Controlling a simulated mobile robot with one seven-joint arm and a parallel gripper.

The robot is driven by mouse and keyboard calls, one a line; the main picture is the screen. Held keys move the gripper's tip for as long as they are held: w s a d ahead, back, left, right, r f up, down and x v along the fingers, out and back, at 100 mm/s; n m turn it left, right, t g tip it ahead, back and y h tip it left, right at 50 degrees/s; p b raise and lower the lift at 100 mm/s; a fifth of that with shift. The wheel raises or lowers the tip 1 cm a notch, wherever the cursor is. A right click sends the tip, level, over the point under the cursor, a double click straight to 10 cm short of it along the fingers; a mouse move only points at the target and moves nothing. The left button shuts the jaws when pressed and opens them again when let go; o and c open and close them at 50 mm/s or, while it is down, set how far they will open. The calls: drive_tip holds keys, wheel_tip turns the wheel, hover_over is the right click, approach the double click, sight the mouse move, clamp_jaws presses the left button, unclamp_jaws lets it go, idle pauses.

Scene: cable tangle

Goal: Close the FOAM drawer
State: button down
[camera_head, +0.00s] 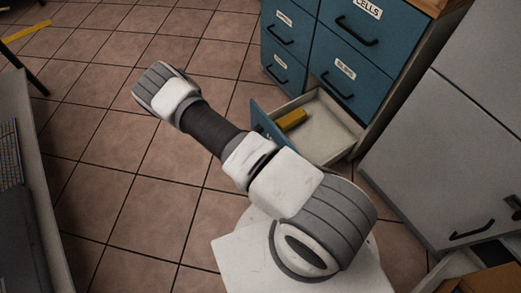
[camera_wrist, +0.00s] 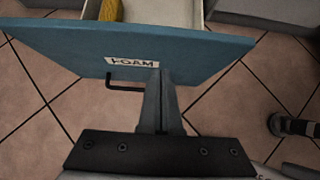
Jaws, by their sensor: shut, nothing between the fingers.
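The FOAM drawer is pulled out at the bottom of the blue cabinet; its front panel (camera_head: 262,124) is partly hidden by my arm in the head view. In the wrist view the blue front panel (camera_wrist: 200,50) spans the top, with a white FOAM label (camera_wrist: 132,62) and a black handle (camera_wrist: 123,86) below it. My gripper (camera_wrist: 160,74) is shut and empty, its tips over the panel just right of the label and handle. I cannot tell whether they touch. My gripper is hidden in the head view. A yellow block (camera_head: 291,119) lies inside the drawer.
Other drawers of the blue cabinet (camera_head: 352,52), labelled CELLS among others, are closed above. A grey cabinet (camera_head: 425,135) stands to the right. A grey desk (camera_head: 30,215) is at the left edge. Tiled floor (camera_head: 120,140) in front of the cabinet is clear.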

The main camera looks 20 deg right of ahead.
sight(284, 143)
drive_tip(key=d, duration=0.2)
drive_tip(key=d+b, duration=0.1)
drive_tip(key=d, duration=0.1)
drive_tip(key=shift+w, duration=0.4)
drive_tip(key=shift+d, duration=0.15)
